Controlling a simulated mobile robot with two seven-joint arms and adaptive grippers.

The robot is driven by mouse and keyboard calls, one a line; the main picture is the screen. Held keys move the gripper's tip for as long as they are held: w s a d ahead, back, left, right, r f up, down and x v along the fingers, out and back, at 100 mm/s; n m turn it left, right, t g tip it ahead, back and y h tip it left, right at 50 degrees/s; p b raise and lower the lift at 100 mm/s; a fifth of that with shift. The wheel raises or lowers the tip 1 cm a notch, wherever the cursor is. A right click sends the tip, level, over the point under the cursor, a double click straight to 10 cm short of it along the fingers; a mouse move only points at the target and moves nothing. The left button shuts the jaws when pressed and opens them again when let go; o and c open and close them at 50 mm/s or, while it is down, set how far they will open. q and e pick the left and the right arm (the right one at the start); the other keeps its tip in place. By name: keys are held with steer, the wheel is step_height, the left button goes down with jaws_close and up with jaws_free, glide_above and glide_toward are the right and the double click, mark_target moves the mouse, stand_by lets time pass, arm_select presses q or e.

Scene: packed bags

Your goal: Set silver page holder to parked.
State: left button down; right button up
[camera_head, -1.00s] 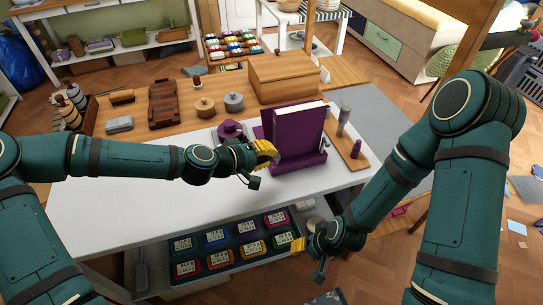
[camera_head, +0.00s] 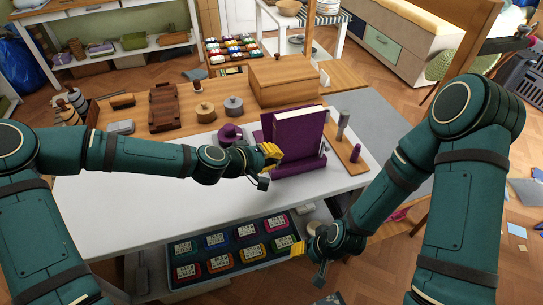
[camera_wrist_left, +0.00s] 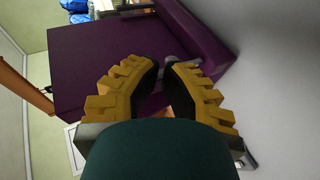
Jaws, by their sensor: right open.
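A purple book stand (camera_head: 288,168) holds an upright purple book (camera_head: 297,135) at the right of the white table. My left gripper (camera_head: 270,156) is at the stand's left front, close to the book. In the left wrist view its yellow fingers (camera_wrist_left: 162,68) are near each other at the tips, in front of the purple surface (camera_wrist_left: 100,65). A small grey piece (camera_wrist_left: 176,70) shows by the tips; whether it is the silver page holder, and whether it is gripped, I cannot tell. My right gripper (camera_head: 308,262) is open, low in front of the table.
A purple round item (camera_head: 229,134) is behind my left gripper. A wooden box (camera_head: 284,80) stands behind. The table's front left (camera_head: 130,205) is clear.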

arm_select(q)
steer(key=shift+w+d+r+y+p, duration=0.15)
steer(key=shift+d+y+p, duration=0.15)
steer(key=shift+p, duration=0.4)
steer(key=shift+d+r+g+y+p, duration=0.1)
steer(key=shift+d+g+y+p, duration=0.15)
steer(key=shift+p, duration=0.3)
steer(key=shift+w+d+g+y+p, duration=0.1)
steer(key=shift+d+g+y+p, duration=0.15)
steer(key=shift+y, duration=0.2)
steer(key=shift+d, duration=0.15)
steer(key=shift+w+d+f+b, duration=0.25)
steer(key=shift+d+b, duration=0.15)
steer(key=shift+d, duration=0.2)
steer(key=shift+w+d+f+b, duration=0.25)
steer(key=shift+d+b, duration=0.2)
steer(key=shift+d, duration=0.2)
steer(key=shift+w+d+f+b, duration=0.15)
steer(key=shift+d+f+b, duration=0.1)
steer(key=shift+d+b, duration=0.25)
steer(key=shift+d, duration=0.2)
